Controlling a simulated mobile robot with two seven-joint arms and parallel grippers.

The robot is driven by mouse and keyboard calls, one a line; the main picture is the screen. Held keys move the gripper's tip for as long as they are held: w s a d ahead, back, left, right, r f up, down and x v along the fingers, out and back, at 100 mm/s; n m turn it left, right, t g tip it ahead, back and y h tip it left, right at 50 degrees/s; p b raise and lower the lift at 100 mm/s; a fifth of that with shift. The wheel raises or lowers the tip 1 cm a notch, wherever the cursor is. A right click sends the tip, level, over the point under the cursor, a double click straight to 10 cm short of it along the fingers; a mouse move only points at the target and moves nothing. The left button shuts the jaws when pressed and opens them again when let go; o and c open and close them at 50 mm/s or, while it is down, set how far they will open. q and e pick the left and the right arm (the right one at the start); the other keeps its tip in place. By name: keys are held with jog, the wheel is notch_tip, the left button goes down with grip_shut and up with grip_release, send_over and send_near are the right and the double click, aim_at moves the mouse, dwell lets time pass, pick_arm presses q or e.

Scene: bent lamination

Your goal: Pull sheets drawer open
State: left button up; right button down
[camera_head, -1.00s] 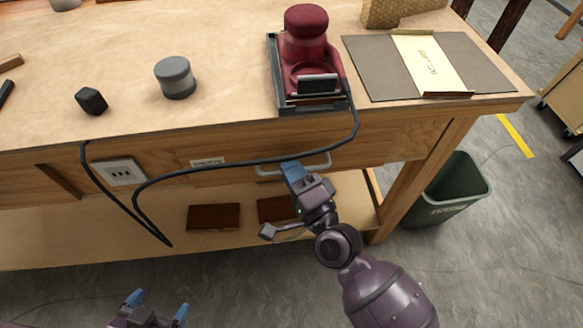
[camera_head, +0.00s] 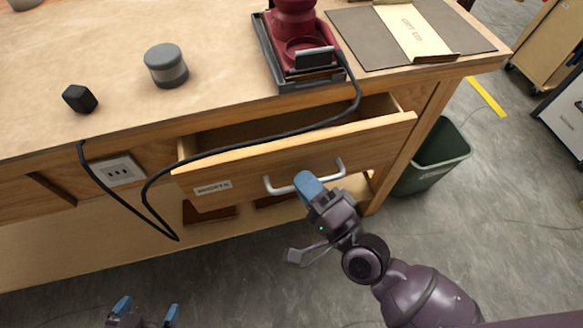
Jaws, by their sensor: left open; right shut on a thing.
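The sheets drawer (camera_head: 240,174) stands partly pulled out of the workbench front, with a gap showing behind its front panel. A small label (camera_head: 213,187) is on its left side. Its metal handle (camera_head: 278,190) is a bar on the drawer front. My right gripper (camera_head: 309,184) is at the handle, shut on it, with its blue fingertips covering part of the bar. My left gripper (camera_head: 146,308) is open and empty, low at the bottom left, away from the bench. The drawer's inside is mostly hidden behind its front.
A grey round tin (camera_head: 166,66) and a black block (camera_head: 80,98) stand on the bench. A green bin (camera_head: 437,158) stands at the right.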

pick_arm(q)
jog(key=shift+s, duration=0.5)
pick_arm(e)
jog(key=s+d, duration=0.4)
jog(key=s, duration=1.3)
pick_arm(q)
jog(key=shift+w, duration=0.1)
pick_arm(e)
jog(key=c, duration=1.2)
grip_release()
pick_arm(q)
jog(key=shift+w, duration=0.1)
jog(key=shift+a+p, duration=0.1)
jog(key=shift+p, duration=0.25)
pick_arm(e)
jog(key=shift+v, duration=5.45)
jog(key=shift+w, duration=0.1)
